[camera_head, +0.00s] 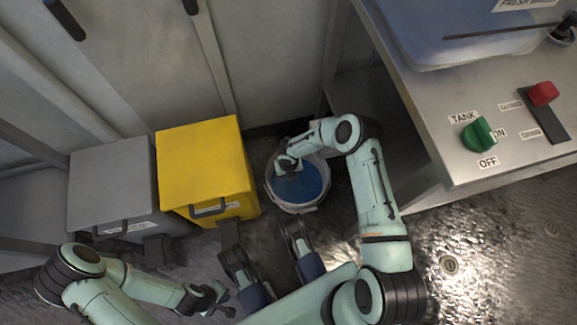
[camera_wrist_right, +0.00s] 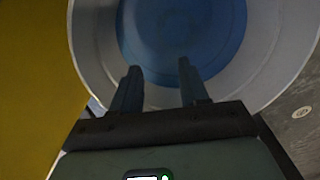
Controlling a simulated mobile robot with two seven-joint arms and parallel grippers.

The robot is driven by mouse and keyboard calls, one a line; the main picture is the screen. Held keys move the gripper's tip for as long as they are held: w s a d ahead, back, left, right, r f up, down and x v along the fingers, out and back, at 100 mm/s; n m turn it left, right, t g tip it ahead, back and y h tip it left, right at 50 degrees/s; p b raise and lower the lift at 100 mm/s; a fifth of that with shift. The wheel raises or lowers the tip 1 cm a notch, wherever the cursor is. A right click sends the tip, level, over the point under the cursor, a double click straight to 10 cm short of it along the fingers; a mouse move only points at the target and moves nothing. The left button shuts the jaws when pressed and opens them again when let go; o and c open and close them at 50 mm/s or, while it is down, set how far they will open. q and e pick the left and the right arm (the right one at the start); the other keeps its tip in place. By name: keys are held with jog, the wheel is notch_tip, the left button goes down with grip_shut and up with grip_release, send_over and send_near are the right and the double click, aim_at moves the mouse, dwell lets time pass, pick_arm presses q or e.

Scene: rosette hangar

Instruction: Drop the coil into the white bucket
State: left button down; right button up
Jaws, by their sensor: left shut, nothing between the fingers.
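The white bucket (camera_head: 299,207) stands on the floor near the middle of the head view, to the right of the yellow bin. Its inside bottom shows blue. In the right wrist view the bucket (camera_wrist_right: 272,62) fills the upper part, with the round blue area inside it. My right gripper (camera_head: 284,165) reaches over the bucket's far left part. In the right wrist view its fingers (camera_wrist_right: 160,75) are apart with nothing seen between them. My left gripper (camera_head: 220,298) is shut and empty, low in the head view, away from the bucket. I cannot make out a coil in either view.
A yellow bin (camera_head: 200,160) and a grey bin (camera_head: 108,180) stand left of the bucket. A metal bench (camera_head: 440,130) with a green knob (camera_head: 478,134) and a red switch (camera_head: 543,93) is at the right. Pale cabinet doors (camera_head: 260,60) are behind.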

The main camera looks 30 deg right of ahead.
dwell(0.5)
notch_tip(320, 180, up, 7)
jog(key=p, duration=0.3)
jog(key=shift+s, duration=0.1)
dwell(0.5)
